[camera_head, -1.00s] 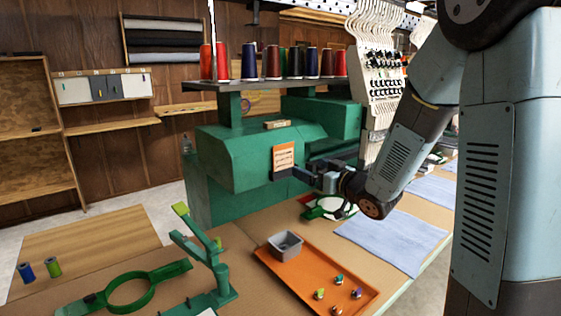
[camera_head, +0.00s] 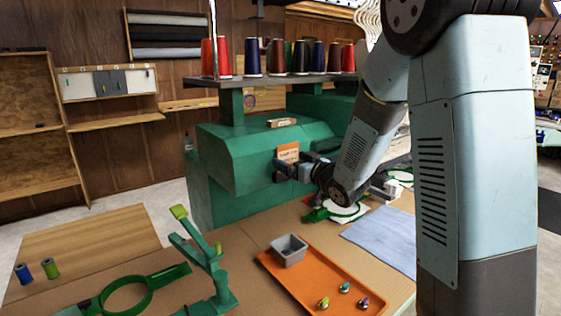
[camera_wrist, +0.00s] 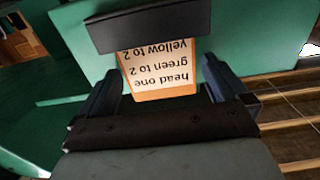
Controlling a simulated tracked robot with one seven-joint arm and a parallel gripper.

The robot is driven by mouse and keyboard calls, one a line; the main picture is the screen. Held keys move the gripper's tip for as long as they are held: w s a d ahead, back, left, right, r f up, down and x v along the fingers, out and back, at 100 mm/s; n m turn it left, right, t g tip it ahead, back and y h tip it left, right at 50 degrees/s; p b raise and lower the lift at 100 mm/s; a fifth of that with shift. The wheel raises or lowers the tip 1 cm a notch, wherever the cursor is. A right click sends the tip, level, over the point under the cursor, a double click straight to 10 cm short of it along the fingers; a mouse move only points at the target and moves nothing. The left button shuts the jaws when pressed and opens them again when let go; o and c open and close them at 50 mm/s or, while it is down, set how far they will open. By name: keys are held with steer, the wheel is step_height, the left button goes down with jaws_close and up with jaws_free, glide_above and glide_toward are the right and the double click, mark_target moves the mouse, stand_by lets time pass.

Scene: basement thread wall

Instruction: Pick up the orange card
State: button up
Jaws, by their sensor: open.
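The orange card (camera_head: 287,150) stands against the front of the green embroidery machine (camera_head: 236,158). In the wrist view the card (camera_wrist: 158,80) is a white panel with orange edging and upside-down text, including "head one" and "green to 2". A dark holder bar (camera_wrist: 150,26) covers its upper part in that view. My gripper (camera_head: 286,171) is at the card in the head view and hides its lower part. In the wrist view my open gripper (camera_wrist: 160,72) has one finger on each side of the card, with gaps between them.
Thread cones (camera_head: 275,57) stand on the rack above the machine. Below are an orange tray (camera_head: 310,284) with a grey bin (camera_head: 289,250) and several small bobbins, a green hoop stand (camera_head: 200,265) and blue cloth (camera_head: 385,243).

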steer(key=shift+w, duration=0.35)
steer(key=shift+w+d, duration=0.1)
steer(key=shift+d, duration=0.1)
steer(key=shift+a, duration=0.2)
steer(key=shift+c, duration=1)
steer(key=shift+a, duration=0.1)
steer(key=c, duration=0.6)
